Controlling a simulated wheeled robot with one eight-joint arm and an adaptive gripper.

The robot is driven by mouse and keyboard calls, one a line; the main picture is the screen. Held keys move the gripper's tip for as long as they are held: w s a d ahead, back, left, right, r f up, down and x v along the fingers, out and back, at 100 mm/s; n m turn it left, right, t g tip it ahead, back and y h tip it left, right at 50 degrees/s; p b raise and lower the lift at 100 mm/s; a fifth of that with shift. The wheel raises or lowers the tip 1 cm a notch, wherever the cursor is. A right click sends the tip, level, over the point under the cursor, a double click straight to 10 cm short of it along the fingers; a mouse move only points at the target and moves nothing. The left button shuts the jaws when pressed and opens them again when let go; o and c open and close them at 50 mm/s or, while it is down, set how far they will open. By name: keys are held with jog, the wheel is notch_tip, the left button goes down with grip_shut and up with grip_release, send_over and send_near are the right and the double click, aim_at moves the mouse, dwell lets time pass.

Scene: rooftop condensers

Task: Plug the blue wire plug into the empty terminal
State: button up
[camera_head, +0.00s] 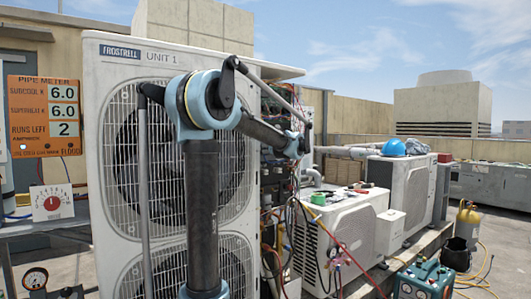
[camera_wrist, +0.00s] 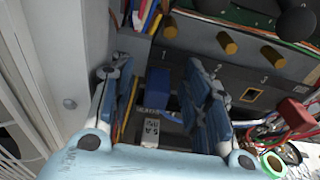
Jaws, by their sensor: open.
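In the wrist view my gripper (camera_wrist: 166,88) is open, its two dark blue-grey fingers apart. A blue block (camera_wrist: 158,88), which looks like the blue wire plug, shows between the fingers. I cannot tell whether either finger touches it. Behind it is a dark grey terminal block with brass-coloured round posts (camera_wrist: 228,42) and numbers on its face. A square opening (camera_wrist: 252,94) sits low on the block, right of the fingers; I cannot tell if it is the empty terminal. In the head view my gripper is hidden around the side of the tall condenser (camera_head: 105,200).
A white connector (camera_wrist: 150,132) lies below the blue block. Coloured wires (camera_wrist: 155,18) run at the top, and a red part (camera_wrist: 293,113) with a wire tangle is at right. A pale panel (camera_wrist: 72,50) bounds the left. A pipe meter (camera_head: 45,115) stands at far left.

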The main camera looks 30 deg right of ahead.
jog(key=shift+w, duration=0.15)
grip_shut()
dwell(0.4)
